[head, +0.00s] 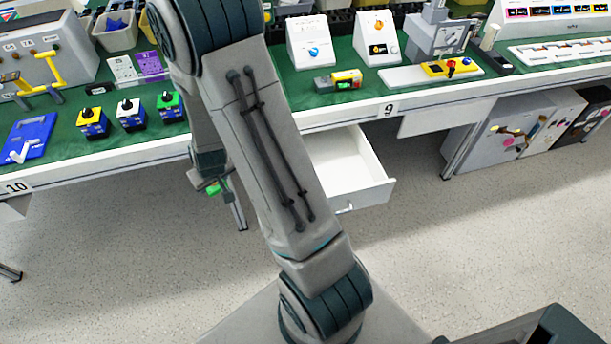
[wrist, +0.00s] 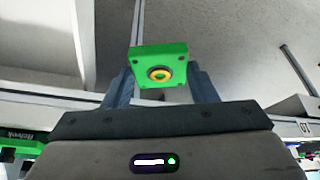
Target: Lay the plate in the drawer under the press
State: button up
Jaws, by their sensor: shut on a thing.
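The plate is a small green square with a brass-coloured ring in its middle, and it shows in the wrist view (wrist: 143,57) between my fingertips. In the head view the plate (head: 214,189) is a small green patch at my gripper (head: 208,184). My gripper is shut on the plate and holds it in the air by the bench's front edge, left of the drawer. The white drawer (head: 376,187) is pulled out under the bench; its visible inside looks empty, and my arm hides its left part. A grey machine (head: 440,33), possibly the press, stands on the bench up and right of the drawer.
The green-topped bench (head: 260,118) carries switch boxes (head: 131,114), a blue plate-like item (head: 32,136) and a yellow device (head: 346,79). Grey cabinets (head: 515,125) stand under the bench at right. The floor in front is clear.

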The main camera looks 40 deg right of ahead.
aim_at(325, 182)
jog(key=k, duration=0.85)
jog(key=z, duration=0.75)
jog(key=i, duration=0.5)
jog(key=z, duration=0.05)
